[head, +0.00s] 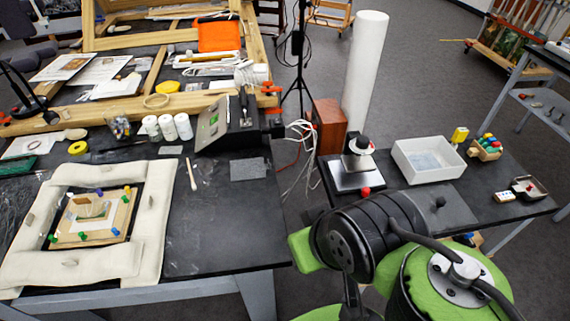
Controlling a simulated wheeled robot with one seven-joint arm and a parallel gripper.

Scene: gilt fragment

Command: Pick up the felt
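A flat grey rectangular piece (250,168) lies on the dark worktable, near its right edge; it looks like the felt, though its material is hard to make out. A smaller pale grey patch (170,150) lies farther left, and I cannot tell what it is made of. Black and green links of my arm fill the lower right of the head view, in front of the right table. The fingers of my gripper do not show.
A white swab-like stick (192,174) lies left of the grey piece. A black sloped box (228,125) stands behind it. Cream padded bolsters (150,225) surround a framed fragment (92,217) at left. The right table (390,170) holds a white tray (428,160). A gap separates the tables.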

